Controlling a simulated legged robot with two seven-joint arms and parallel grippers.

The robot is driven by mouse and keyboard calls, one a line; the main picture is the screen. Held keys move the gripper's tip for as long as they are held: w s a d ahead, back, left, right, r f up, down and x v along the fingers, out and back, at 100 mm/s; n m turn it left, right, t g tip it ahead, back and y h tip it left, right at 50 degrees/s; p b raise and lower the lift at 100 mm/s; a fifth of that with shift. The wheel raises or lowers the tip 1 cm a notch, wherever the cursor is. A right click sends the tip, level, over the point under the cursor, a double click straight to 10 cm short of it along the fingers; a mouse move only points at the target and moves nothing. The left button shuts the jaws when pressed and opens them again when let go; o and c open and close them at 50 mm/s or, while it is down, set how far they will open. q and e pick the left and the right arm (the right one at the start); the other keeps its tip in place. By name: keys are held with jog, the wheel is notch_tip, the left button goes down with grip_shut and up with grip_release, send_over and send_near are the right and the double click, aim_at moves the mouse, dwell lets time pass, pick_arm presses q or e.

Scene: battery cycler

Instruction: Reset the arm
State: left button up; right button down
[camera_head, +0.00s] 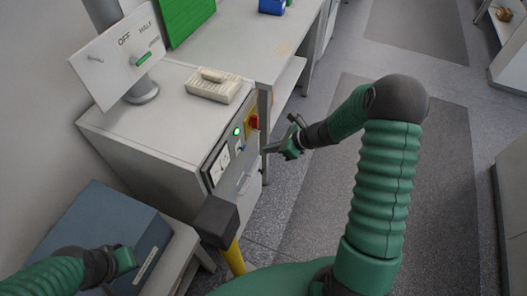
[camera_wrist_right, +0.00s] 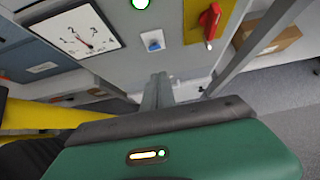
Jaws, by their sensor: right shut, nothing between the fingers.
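My right gripper (camera_head: 268,148) is shut and empty, held in front of the panel of the grey cabinet (camera_head: 160,150). In the right wrist view its fingertips (camera_wrist_right: 157,88) are together below a small blue switch (camera_wrist_right: 153,42), apart from it as far as I can tell. The panel also has a lit green lamp (camera_head: 237,132), a dial gauge (camera_head: 219,165) and a red handle (camera_head: 253,122) on a yellow plate. My left gripper (camera_head: 124,259) is low at the left, over the blue-grey box; its fingers are not clear.
A white board (camera_head: 120,55) marked OFF and HALF, with a green marker, stands on the cabinet near a beige slotted block (camera_head: 213,85). A blue-grey box (camera_head: 95,225) is at lower left. A black-topped yellow post (camera_head: 215,220) stands close in front. The floor to the right is clear.

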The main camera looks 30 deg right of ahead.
jog(key=shift+s+d+r, duration=0.1)
jog(key=shift+s+r, duration=0.2)
jog(key=shift+r, duration=0.2)
jog(key=shift+d, duration=0.1)
jog(key=s+a+r+n+g+h, duration=0.2)
jog(key=s+a+n, duration=0.4)
jog(key=n, duration=0.8)
jog(key=s+a+r+n+g+h, duration=0.2)
jog(key=s+a+r+n+h, duration=0.1)
jog(key=s+n, duration=0.8)
jog(key=shift+s+a+r+n+g+h, duration=0.15)
jog(key=shift+a+r+n+g+h, duration=0.25)
jog(key=shift+a+n, duration=1.15)
